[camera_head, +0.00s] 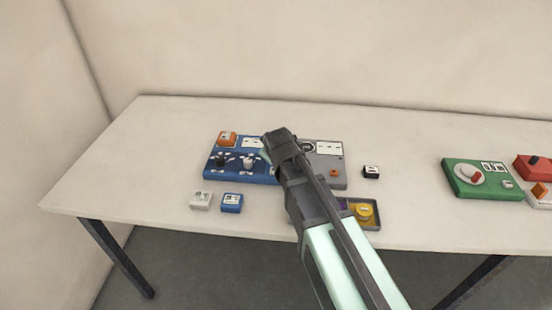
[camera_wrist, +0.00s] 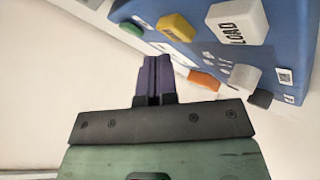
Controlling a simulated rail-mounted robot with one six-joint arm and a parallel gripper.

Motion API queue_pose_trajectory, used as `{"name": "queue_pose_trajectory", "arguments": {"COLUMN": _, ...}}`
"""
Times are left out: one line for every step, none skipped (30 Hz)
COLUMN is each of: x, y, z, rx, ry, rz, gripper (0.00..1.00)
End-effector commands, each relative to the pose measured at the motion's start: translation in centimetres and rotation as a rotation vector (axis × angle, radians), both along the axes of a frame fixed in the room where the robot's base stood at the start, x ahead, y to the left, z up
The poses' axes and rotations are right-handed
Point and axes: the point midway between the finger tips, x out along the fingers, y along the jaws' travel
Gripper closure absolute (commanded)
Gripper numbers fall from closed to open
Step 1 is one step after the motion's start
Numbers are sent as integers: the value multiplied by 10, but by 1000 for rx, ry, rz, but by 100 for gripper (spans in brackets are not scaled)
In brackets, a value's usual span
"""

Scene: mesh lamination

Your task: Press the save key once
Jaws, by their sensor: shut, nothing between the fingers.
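My gripper (camera_wrist: 155,78) shows in the wrist view with its two purple fingers shut together and nothing between them. In the head view my wrist covers the right part of the blue panel, and the fingertips cannot be made out. The fingers appear apart from these keys. No key marked save can be read in either view; the labels in the head view are too small.
In the head view, the blue panel (camera_head: 210,168) carries an orange key (camera_head: 227,139) and knobs. A grey panel (camera_head: 325,170) stands beside it. A white block (camera_head: 201,200), a blue block (camera_head: 232,203) and a dark block (camera_head: 371,171) lie nearby. A green device (camera_head: 460,185) stands right.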

Motion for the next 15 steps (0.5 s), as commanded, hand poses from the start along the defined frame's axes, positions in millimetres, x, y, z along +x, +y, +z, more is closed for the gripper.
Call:
{"name": "queue_pose_trajectory", "arguments": {"x": 0, "y": 0, "z": -4, "rx": 0, "ry": 0, "rz": 0, "gripper": 100}}
{"name": "queue_pose_trajectory", "arguments": {"x": 0, "y": 0, "z": -5, "rx": 0, "ry": 0, "rz": 0, "gripper": 100}}
{"name": "queue_pose_trajectory", "arguments": {"x": 0, "y": 0, "z": -7, "rx": 0, "ry": 0, "rz": 0, "gripper": 100}}
{"name": "queue_pose_trajectory", "arguments": {"x": 0, "y": 0, "z": -8, "rx": 0, "ry": 0, "rz": 0, "gripper": 100}}
{"name": "queue_pose_trajectory", "arguments": {"x": 0, "y": 0, "z": -8, "rx": 0, "ry": 0, "rz": 0, "gripper": 100}}
{"name": "queue_pose_trajectory", "arguments": {"x": 0, "y": 0, "z": -8, "rx": 0, "ry": 0, "rz": 0, "gripper": 100}}
{"name": "queue_pose_trajectory", "arguments": {"x": 0, "y": 0, "z": -8, "rx": 0, "ry": 0, "rz": 0, "gripper": 100}}
{"name": "queue_pose_trajectory", "arguments": {"x": 0, "y": 0, "z": -7, "rx": 0, "ry": 0, "rz": 0, "gripper": 100}}
{"name": "queue_pose_trajectory", "arguments": {"x": 0, "y": 0, "z": -7, "rx": 0, "ry": 0, "rz": 0, "gripper": 100}}
{"name": "queue_pose_trajectory", "arguments": {"x": 0, "y": 0, "z": -7, "rx": 0, "ry": 0, "rz": 0, "gripper": 100}}
{"name": "queue_pose_trajectory", "arguments": {"x": 0, "y": 0, "z": -7, "rx": 0, "ry": 0, "rz": 0, "gripper": 100}}
{"name": "queue_pose_trajectory", "arguments": {"x": 0, "y": 0, "z": -7, "rx": 0, "ry": 0, "rz": 0, "gripper": 100}}
{"name": "queue_pose_trajectory", "arguments": {"x": 0, "y": 0, "z": -7, "rx": 0, "ry": 0, "rz": 0, "gripper": 100}}
{"name": "queue_pose_trajectory", "arguments": {"x": 0, "y": 0, "z": -7, "rx": 0, "ry": 0, "rz": 0, "gripper": 100}}
{"name": "queue_pose_trajectory", "arguments": {"x": 0, "y": 0, "z": -8, "rx": 0, "ry": 0, "rz": 0, "gripper": 100}}
